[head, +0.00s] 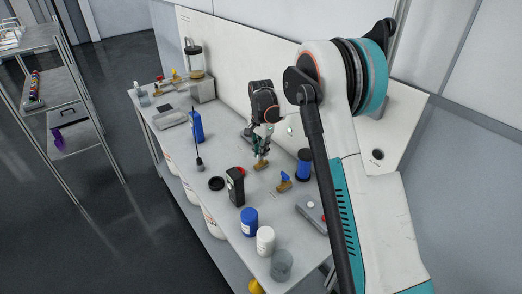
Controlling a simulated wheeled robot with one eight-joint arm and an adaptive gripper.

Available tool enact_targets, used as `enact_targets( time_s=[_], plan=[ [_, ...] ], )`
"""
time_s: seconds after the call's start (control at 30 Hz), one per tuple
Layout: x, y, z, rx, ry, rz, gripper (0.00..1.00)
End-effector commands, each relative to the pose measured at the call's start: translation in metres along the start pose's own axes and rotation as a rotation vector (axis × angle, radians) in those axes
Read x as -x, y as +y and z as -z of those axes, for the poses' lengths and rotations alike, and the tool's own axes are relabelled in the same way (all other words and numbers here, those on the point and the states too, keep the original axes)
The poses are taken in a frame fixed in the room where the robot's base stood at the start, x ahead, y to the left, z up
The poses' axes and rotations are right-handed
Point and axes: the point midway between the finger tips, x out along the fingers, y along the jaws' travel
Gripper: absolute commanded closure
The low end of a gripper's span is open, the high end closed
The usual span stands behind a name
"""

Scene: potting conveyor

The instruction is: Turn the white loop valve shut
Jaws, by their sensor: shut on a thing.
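A small brass valve body (261,166) sits on the grey bench, directly under my gripper (262,154). My gripper points down from the arm and its fingers are shut on the top of this valve. The white loop is hidden by the fingers or too small to make out, so its turn angle cannot be told. A second brass valve with a blue handle (286,177) stands apart, a little to the right and nearer the front.
The bench (222,222) holds a black box-shaped device (235,187), a dark blue cylinder (304,164), a blue jar (249,221), a white jar (265,240) and a clear beaker (281,265). A blue bottle (196,126) stands farther left. A white panel (235,58) rises behind.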

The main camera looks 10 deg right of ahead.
Motion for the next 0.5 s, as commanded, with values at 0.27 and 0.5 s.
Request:
enact_targets(
  time_s=[0.27,0.5],
  plan=[
    [0.0005,0.0001,-0.0002,0.247,0.000,0.000,1.00],
    [0.0002,0.0000,-0.0001,0.476,0.000,0.000,1.00]
  ],
)
